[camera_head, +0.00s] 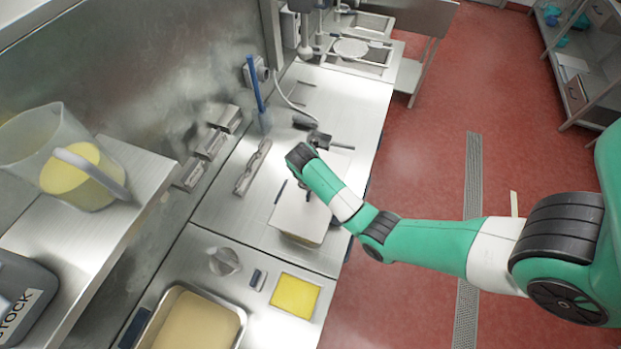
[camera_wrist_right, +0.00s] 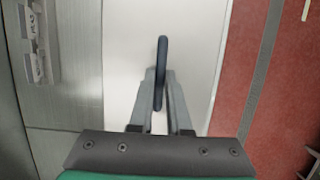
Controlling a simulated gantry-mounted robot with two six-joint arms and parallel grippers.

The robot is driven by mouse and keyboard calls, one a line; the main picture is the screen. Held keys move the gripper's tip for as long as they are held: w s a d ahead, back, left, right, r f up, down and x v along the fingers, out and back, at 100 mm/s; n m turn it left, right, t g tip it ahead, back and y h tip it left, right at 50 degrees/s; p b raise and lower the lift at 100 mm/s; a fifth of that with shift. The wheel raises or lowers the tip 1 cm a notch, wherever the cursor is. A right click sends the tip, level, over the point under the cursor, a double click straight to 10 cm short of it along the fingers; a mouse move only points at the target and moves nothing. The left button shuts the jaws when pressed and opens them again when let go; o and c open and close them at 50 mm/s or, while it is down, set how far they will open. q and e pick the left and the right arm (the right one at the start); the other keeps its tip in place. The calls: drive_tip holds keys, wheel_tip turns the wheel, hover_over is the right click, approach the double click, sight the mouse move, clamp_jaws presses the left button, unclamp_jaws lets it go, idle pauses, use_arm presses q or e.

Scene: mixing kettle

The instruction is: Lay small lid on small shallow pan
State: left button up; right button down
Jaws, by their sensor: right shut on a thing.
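The small lid (camera_head: 297,217) is a flat, pale panel over the worktop, with a dark blue upright handle (camera_wrist_right: 161,60). In the right wrist view the lid (camera_wrist_right: 130,60) fills the middle. My right gripper (camera_wrist_right: 160,103) is shut on that handle. In the head view my right forearm hides most of this gripper. Under the lid's near edge a beige rim (camera_head: 303,240) shows, seemingly the small shallow pan. The rest of it is covered, and I cannot tell whether lid and pan touch. My left gripper is not in view.
A metal rack (camera_head: 253,166) lies left of the lid. A clear jug (camera_head: 30,140) stands on the left shelf.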

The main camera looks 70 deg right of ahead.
drive_tip(key=shift+w, duration=0.35)
drive_tip(key=shift+s+f, duration=0.25)
drive_tip(key=shift+s, duration=0.05)
drive_tip(key=shift+f+b, duration=0.25)
drive_tip(key=shift+b, duration=0.25)
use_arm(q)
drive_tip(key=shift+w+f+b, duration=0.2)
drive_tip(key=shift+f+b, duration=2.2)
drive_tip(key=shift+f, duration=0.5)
use_arm(e)
drive_tip(key=shift+f, duration=2.55)
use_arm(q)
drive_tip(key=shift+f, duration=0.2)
use_arm(e)
drive_tip(key=shift+f, duration=0.2)
use_arm(q)
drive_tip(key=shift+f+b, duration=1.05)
drive_tip(key=shift+b, duration=0.2)
use_arm(e)
drive_tip(key=shift+f, duration=1.05)
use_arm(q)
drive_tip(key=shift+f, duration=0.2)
use_arm(e)
drive_tip(key=shift+f, duration=0.25)
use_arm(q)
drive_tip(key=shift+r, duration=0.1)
use_arm(e)
drive_tip(key=c, duration=0.8)
unclamp_jaws()
